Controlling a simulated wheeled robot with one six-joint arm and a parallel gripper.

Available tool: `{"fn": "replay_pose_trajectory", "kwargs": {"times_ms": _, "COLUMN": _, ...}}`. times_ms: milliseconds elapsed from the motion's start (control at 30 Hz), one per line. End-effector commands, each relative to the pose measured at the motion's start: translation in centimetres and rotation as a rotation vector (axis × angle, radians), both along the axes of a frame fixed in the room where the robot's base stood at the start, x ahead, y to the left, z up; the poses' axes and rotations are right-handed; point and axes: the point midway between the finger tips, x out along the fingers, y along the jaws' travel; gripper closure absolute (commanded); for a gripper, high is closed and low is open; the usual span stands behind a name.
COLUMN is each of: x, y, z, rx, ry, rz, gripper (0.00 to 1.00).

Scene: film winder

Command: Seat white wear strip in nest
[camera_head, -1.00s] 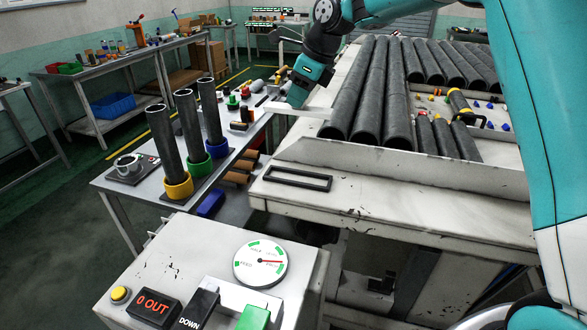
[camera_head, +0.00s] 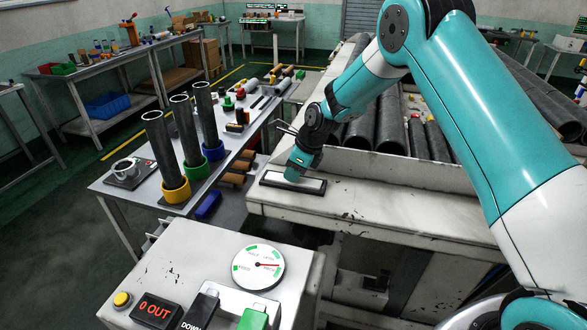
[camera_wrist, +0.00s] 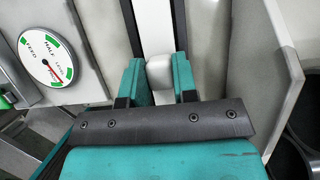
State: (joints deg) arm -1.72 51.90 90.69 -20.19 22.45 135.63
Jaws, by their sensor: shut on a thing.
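The white wear strip (camera_wrist: 153,25) runs away from my gripper (camera_wrist: 158,62) in the wrist view. My gripper is shut on a white block at the strip's near end. Dark rails of the nest (camera_wrist: 179,22) lie along both sides of the strip. In the head view, my gripper (camera_head: 291,177) is down at the black rectangular nest (camera_head: 265,179) on the machine's front ledge. The strip (camera_head: 312,185) shows pale inside the frame, partly hidden by my gripper. I cannot tell whether it lies fully flat in the nest.
A control box with a round dial (camera_head: 258,267) stands in front. A table to the left carries dark tubes in yellow, green and blue cups (camera_head: 174,189). Dark rollers (camera_head: 377,125) lie behind the ledge wall (camera_head: 395,170). The ledge right of the nest is clear.

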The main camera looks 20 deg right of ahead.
Motion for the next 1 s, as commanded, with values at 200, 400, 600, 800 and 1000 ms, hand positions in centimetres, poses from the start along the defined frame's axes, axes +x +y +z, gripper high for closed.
{"fn": "replay_pose_trajectory", "kwargs": {"times_ms": 200, "x": 0.0, "y": 0.0, "z": -0.5, "rx": 0.000, "ry": -0.002, "rz": 0.001, "gripper": 1.00}}
{"fn": "replay_pose_trajectory", "kwargs": {"times_ms": 400, "x": 0.0, "y": 0.0, "z": -0.6, "rx": -0.001, "ry": -0.001, "rz": 0.000, "gripper": 0.39}}
{"fn": "replay_pose_trajectory", "kwargs": {"times_ms": 600, "x": 0.0, "y": 0.0, "z": -0.5, "rx": -0.001, "ry": -0.001, "rz": 0.000, "gripper": 0.39}}
{"fn": "replay_pose_trajectory", "kwargs": {"times_ms": 800, "x": -0.1, "y": -0.3, "z": 0.4, "rx": 0.000, "ry": -0.003, "rz": -0.001, "gripper": 0.39}}
{"fn": "replay_pose_trajectory", "kwargs": {"times_ms": 1000, "x": -0.9, "y": -1.7, "z": 3.9, "rx": 0.000, "ry": -0.007, "rz": -0.001, "gripper": 0.39}}
